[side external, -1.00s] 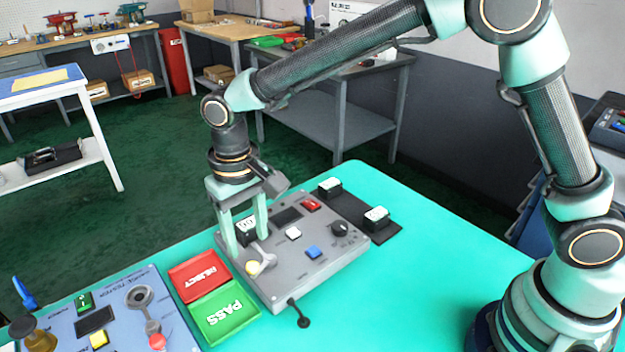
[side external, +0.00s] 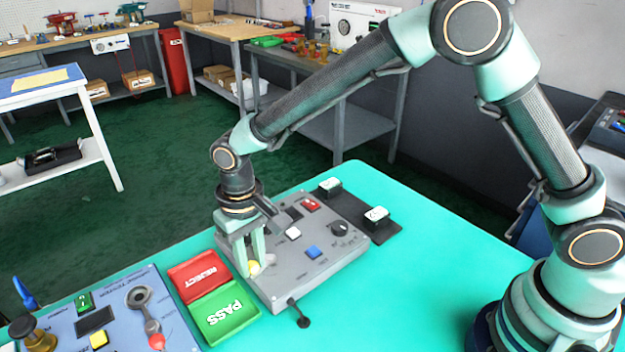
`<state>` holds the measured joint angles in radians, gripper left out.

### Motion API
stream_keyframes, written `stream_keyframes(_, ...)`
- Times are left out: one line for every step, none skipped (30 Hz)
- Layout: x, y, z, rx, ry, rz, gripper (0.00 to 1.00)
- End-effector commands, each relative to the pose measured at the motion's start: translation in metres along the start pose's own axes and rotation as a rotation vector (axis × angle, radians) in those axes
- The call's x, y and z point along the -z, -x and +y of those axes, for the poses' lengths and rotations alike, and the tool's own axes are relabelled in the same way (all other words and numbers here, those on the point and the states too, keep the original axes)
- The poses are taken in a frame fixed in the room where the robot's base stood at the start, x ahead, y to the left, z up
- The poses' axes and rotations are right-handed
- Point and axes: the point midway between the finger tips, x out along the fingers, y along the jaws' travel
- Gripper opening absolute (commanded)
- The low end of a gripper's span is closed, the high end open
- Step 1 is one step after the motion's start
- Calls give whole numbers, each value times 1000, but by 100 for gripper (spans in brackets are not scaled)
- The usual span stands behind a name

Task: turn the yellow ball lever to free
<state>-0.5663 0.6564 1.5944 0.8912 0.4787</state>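The yellow ball (side external: 254,267) is the knob of a lever near the front left edge of the grey valve positioner panel (side external: 318,268). My gripper (side external: 251,268) points down over that edge, with its fingertips low beside the ball. The ball shows at the gap between the tips. I cannot tell whether the fingers press on it. Most of the lever arm is hidden by the fingers, and so are the lever's marks. A dark block with a white label on the panel is now mostly hidden behind my gripper.
The panel also carries a red button (side external: 311,204), a white button (side external: 293,233), a blue button (side external: 313,252) and a black knob (side external: 339,229). A red REJECT tray (side external: 183,285) and a green PASS tray (side external: 238,322) lie just left. The table's right side is clear.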

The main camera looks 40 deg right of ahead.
Motion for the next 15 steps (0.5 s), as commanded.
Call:
stream_keyframes(0, 0, 0, 0, 0, 0, 0)
stream_keyframes(0, 0, 0, 0, 0, 0, 0)
stream_keyframes(0, 0, 0, 0, 2, 0, 0)
stream_keyframes(0, 0, 0, 0, 4, 0, 0)
stream_keyframes(0, 1, 0, 0, 7, 0, 0)
stream_keyframes(0, 1, 0, 0, 13, 0, 0)
stream_keyframes(-1, 1, 0, 0, 20, 1, 0)
stream_keyframes(-1, 1, 0, 0, 27, 1, 0)
stream_keyframes(-2, 1, 0, 1, 38, 1, 0)
stream_keyframes(-2, 1, 1, 1, 50, 1, 0)
stream_keyframes(-3, 1, 1, 1, 63, 2, 0)
stream_keyframes(-4, 1, 1, 1, 83, 2, 0)
stream_keyframes(-4, 1, 1, 1, 100, 2, 0)
stream_keyframes(-5, 1, 2, 1, 119, 2, 0)
stream_keyframes(-6, 1, 2, 1, 146, 2, 0)
